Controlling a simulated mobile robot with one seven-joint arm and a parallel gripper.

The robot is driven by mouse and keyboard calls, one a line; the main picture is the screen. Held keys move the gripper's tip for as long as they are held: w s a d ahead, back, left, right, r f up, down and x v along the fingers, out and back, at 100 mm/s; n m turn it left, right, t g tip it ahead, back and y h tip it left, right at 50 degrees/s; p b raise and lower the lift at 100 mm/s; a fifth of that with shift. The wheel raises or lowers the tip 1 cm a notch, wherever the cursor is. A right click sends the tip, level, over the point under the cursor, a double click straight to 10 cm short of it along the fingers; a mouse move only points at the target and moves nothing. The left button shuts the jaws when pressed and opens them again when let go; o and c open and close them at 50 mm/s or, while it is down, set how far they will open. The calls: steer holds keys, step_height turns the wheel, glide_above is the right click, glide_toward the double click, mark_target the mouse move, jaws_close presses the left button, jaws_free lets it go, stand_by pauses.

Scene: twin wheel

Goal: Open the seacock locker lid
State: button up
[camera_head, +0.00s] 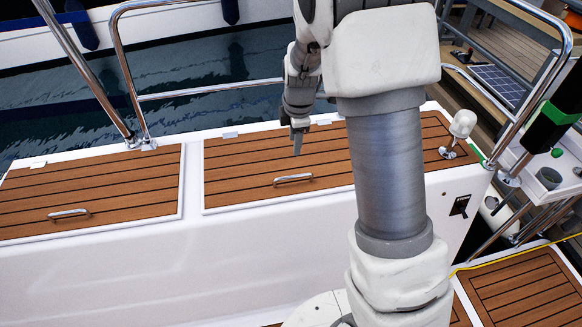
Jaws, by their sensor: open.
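Two teak-slatted locker lids with white edges lie flat and closed on the white bench. I cannot tell from any marking which is the seacock locker lid. The right lid (235,180) has a metal bar handle (293,178) near its front edge; my arm hides its right part. The left lid (120,180) has a similar handle (68,213). My gripper (297,143) is open and empty, pointing down above the right lid. In the picture it is just above that lid's handle and apart from it. Its fingers overlap in this view.
Metal railings (128,70) rise behind the bench, with water beyond. A white knob-topped post (462,125) stands on the right end of the bench. A black post (555,115) stands at the far right.

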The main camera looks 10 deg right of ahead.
mark_target(292, 178)
steer(key=w+f+b, duration=0.1)
steer(key=f, duration=0.4)
steer(key=w+f+b, duration=0.1)
steer(key=f, duration=0.5)
steer(key=w+f+b, duration=0.1)
steer(key=f, duration=0.4)
steer(key=shift+w+f+b, duration=0.15)
steer(key=shift+f+b, duration=0.15)
steer(key=shift+f, duration=0.05)
jaws_close()
stand_by(0.6)
